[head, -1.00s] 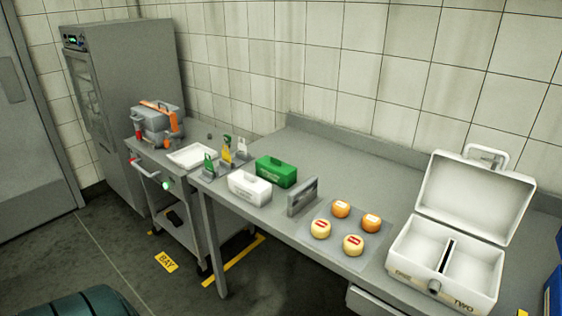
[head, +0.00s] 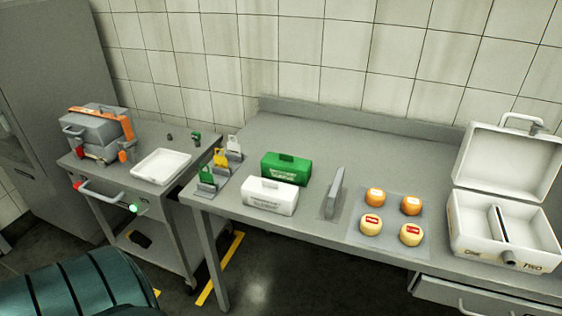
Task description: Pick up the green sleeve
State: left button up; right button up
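A green block-shaped piece with a raised top and a pale label, which I take for the green sleeve (head: 286,168), sits on the grey worktop (head: 375,150), left of centre in the head view. A white piece of the same shape (head: 270,196) sits just in front of it, partly covering its lower edge.
Small stands with green (head: 206,175), yellow and white tags are left of it. A grey upright plate (head: 333,193), several cheese wheels on a mat (head: 391,241) and an open white case (head: 506,222) are right. A trolley (head: 95,172) carries a white tray (head: 162,167).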

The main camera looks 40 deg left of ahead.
aim_at(288, 169)
jog(key=k+j+z, duration=0.3)
jog(key=k+j, duration=0.55)
jog(key=k, duration=0.05)
